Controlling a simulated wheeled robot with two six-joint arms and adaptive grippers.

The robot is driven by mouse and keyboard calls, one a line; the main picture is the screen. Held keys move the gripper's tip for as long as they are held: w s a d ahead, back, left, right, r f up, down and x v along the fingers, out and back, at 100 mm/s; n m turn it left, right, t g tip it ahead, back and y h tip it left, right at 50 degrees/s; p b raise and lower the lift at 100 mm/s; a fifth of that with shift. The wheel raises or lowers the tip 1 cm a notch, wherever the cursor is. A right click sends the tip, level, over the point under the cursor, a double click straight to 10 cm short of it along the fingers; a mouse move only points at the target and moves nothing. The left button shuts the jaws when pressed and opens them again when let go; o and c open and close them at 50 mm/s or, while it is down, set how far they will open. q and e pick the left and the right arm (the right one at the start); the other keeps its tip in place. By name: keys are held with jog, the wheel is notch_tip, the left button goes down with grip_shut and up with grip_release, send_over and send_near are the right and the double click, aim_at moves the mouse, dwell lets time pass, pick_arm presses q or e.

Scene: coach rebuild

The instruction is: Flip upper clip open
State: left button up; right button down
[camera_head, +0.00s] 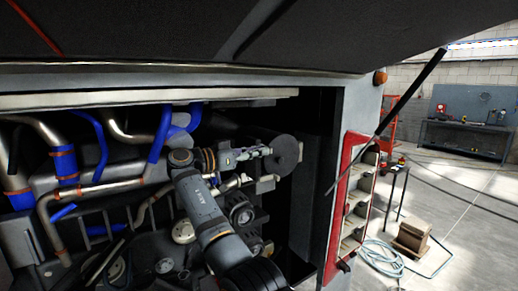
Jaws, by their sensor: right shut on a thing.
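My right arm rises from the bottom middle into the open engine bay. Its gripper (262,152) points right at the left edge of a dark round disc (288,153). The jaws are shut on a small part there, which appears to be the upper clip. The fingers mostly hide it, so its angle cannot be told. A pale fitting (266,184), possibly a lower clip, shows below the gripper. My left gripper is not in view.
Metal pipes with blue hoses (66,165) fill the bay to the left. The bay's right frame and a red-edged shelf unit (350,195) stand to the right. A raised hatch hangs overhead, with a strut (412,90). A workbench (465,135) stands far back.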

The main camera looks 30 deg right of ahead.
jog(key=shift+f, duration=0.1)
dwell(0.4)
jog(key=c, duration=1.4)
grip_release()
jog(key=shift+d, duration=0.1)
jog(key=a, duration=0.7)
jog(key=shift+a, duration=0.35)
jog(key=shift+d, duration=0.15)
